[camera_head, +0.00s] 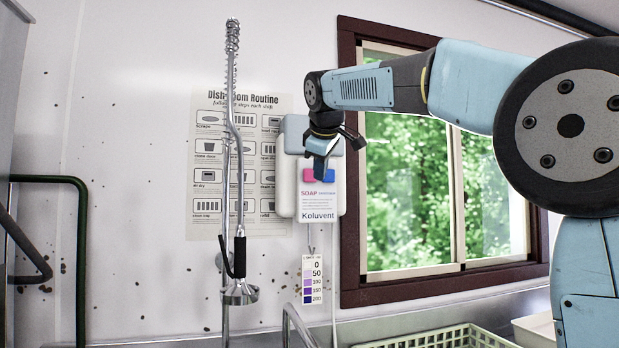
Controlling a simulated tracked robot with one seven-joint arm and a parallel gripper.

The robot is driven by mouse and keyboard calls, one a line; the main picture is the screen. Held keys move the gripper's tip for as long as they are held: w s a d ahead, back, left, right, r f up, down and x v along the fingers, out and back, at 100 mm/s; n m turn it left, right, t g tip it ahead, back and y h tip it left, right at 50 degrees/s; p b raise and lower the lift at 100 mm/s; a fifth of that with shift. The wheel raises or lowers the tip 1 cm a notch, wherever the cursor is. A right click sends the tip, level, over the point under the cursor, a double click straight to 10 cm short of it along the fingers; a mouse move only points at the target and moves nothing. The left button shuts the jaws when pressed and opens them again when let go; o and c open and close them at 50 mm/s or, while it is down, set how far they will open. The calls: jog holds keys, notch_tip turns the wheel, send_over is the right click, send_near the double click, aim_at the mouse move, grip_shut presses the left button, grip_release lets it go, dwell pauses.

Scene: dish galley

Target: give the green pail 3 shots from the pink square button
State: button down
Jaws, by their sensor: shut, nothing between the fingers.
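A white soap dispenser (321,203) labelled Koluvent hangs on the wall left of the window. On its front are a pink button (308,175) at the left and a blue button (329,176) at the right. My gripper (320,174) points down in front of the dispenser and is shut with nothing in it. Its tips overlap the button area, near the edge between pink and blue. I cannot tell whether they touch a button. The green pail is not in view.
A spray hose (238,170) with a metal head hangs left of the dispenser, before a poster (203,170). A small colour chart (313,280) hangs below the dispenser. A pale green crate (440,339) and a white tub (537,331) stand at the bottom right.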

aim_at(312, 179)
jog(key=shift+w+a, duration=0.3)
jog(key=shift+w, duration=0.65)
jog(key=shift+w+a, duration=0.25)
jog(key=shift+w, duration=0.65)
jog(key=shift+w, duration=0.2)
dwell(0.6)
jog(key=shift+w+a, duration=0.1)
jog(key=shift+w, duration=0.1)
jog(key=shift+w+a, duration=0.25)
jog(key=shift+w, duration=0.5)
dwell(1.3)
jog(key=shift+s, duration=0.1)
jog(key=shift+s+d, duration=0.2)
jog(key=shift+s, duration=0.3)
jog(key=shift+s+d, duration=0.15)
jog(key=shift+s, duration=0.35)
jog(key=shift+w, duration=0.1)
dwell(0.3)
jog(key=shift+w+a, duration=0.15)
jog(key=shift+w, duration=0.15)
